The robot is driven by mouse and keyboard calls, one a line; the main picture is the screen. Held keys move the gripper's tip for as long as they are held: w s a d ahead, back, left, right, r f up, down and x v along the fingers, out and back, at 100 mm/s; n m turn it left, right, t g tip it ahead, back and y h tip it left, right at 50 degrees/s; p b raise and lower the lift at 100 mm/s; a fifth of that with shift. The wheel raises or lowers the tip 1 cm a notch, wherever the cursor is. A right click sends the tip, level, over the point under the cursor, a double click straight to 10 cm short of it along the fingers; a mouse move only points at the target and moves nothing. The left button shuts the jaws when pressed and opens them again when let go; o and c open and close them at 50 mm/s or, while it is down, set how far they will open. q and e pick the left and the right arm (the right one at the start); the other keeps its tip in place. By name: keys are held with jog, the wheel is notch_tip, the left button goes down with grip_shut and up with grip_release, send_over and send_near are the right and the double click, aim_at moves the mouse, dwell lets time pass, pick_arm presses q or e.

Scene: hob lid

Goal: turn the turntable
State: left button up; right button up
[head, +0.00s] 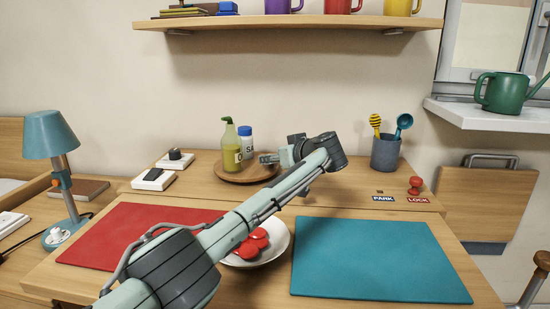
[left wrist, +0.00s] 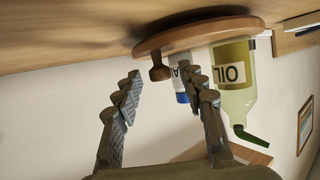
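The turntable (head: 238,176) is a round wooden disc on the back of the desk. A green oil bottle (head: 229,152) and a white salt shaker with a blue cap (head: 246,140) stand on it. In the left wrist view, which is upside down, the turntable (left wrist: 200,34) has a small wooden knob (left wrist: 158,69) near its edge. My left gripper (head: 267,158) is at the right side of the turntable. Its fingers (left wrist: 163,84) are apart, and the knob appears between their tips without visible contact. The knob is hidden in the head view. My right gripper is out of view.
A grey utensil cup (head: 386,152) stands right of the turntable, near a red stamp (head: 415,186). Switch boxes (head: 154,180) lie to the left. A shelf (head: 290,21) hangs above.

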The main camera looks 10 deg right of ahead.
pick_arm(q)
jog(key=v, duration=1.2)
jog(key=shift+c, duration=0.6)
